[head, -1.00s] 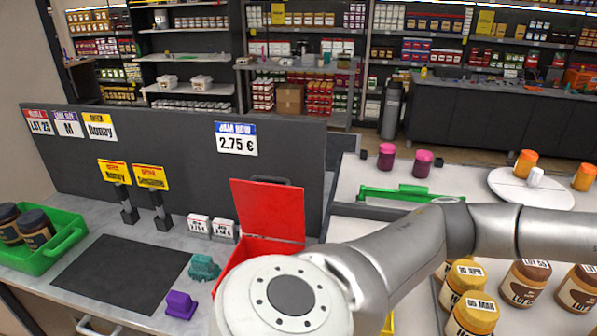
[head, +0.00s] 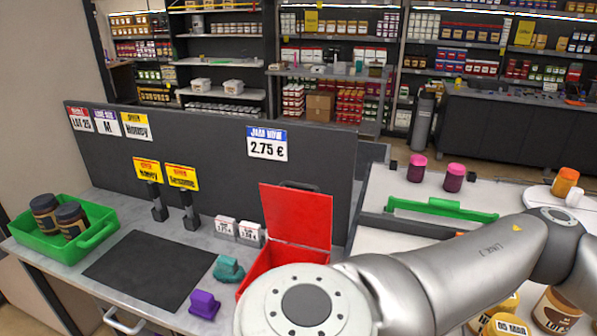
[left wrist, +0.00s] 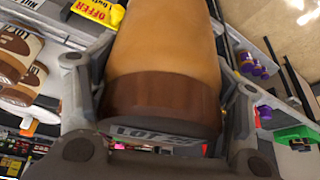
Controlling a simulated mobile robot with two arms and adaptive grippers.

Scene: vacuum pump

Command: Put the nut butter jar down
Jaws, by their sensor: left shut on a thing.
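The nut butter jar (left wrist: 165,50) fills the middle of the left wrist view. It has a tan-orange body, a brown band and a partly hidden "LOT" marking. My left gripper (left wrist: 160,85) is shut on it, with one finger on each side. What lies under the jar cannot be seen. In the head view neither the held jar nor either gripper shows; an arm of mine with a round grey joint crosses the lower right.
A dark mat (head: 150,270) lies clear on the left counter. Beside it are a green tray (head: 95,240) with two dark-lidded jars, purple (head: 204,304) and teal (head: 228,268) blocks, and an open red box (head: 296,220). Sign stands (head: 158,205) and a grey panel (head: 220,180) rise behind.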

